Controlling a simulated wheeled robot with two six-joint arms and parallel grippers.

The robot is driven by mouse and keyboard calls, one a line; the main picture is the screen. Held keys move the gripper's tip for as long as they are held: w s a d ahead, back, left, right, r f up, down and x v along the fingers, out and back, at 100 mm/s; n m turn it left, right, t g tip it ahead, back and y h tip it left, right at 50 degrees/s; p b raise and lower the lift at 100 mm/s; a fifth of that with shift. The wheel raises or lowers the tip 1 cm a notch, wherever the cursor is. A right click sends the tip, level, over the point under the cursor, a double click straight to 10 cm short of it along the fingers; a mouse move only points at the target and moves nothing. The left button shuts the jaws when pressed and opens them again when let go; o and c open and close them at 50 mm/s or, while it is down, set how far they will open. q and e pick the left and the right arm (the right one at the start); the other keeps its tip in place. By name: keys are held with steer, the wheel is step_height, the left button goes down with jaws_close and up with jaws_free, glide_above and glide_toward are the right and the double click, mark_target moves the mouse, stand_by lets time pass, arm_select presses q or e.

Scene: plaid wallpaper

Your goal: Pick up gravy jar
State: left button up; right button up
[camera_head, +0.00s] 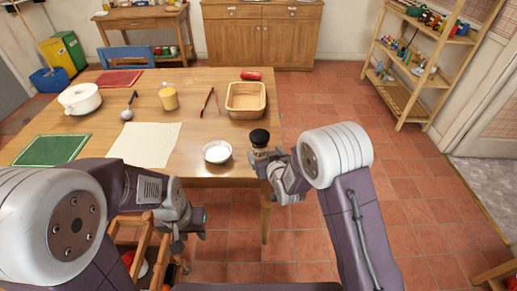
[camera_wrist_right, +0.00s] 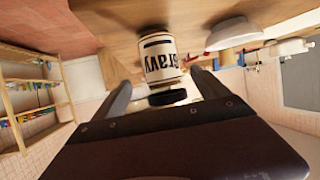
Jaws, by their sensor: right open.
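The gravy jar (camera_head: 259,139), pale with a black lid, stands on the wooden table (camera_head: 205,95) near its front right corner. In the right wrist view the jar (camera_wrist_right: 159,58) appears inverted, with its "Gravy" label showing. My right gripper (camera_wrist_right: 160,84) is open, with its two fingers pointing toward the jar and one to each side of the lid end in that view. In the head view my right gripper (camera_head: 268,162) is beside the jar and partly covers its lower part. My left gripper (camera_head: 196,223) hangs in front of the table, away from the jar; its jaws are unclear.
A white bowl (camera_head: 217,152) stands close left of the jar. A wicker basket (camera_head: 246,100), red tongs (camera_head: 208,100), a yellow mug (camera_head: 168,98), a ladle (camera_head: 128,107) and a white pot (camera_head: 80,98) are further back. Wooden shelves (camera_head: 405,99) stand right. Floor right of the table is clear.

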mark_target(259, 139)
steer(key=shift+w+a+f, duration=0.15)
steer(key=shift+w+f, duration=0.15)
steer(key=shift+w, duration=0.35)
steer(key=shift+w+f, duration=0.15)
steer(key=shift+w, duration=0.15)
steer(key=x, duration=0.5)
steer(key=shift+s+a+f, duration=0.1)
steer(key=shift+a+f, duration=0.1)
steer(key=shift+s+r, duration=0.1)
steer(key=shift+c, duration=0.7)
jaws_close()
step_height(259, 139, up, 4)
steer(key=shift+r, duration=0.1)
steer(key=d+r+p, duration=0.1)
steer(key=d+r, duration=0.6)
steer(key=d, duration=0.4)
steer(key=shift+w+d, duration=0.35)
steer(key=shift+w, duration=0.1)
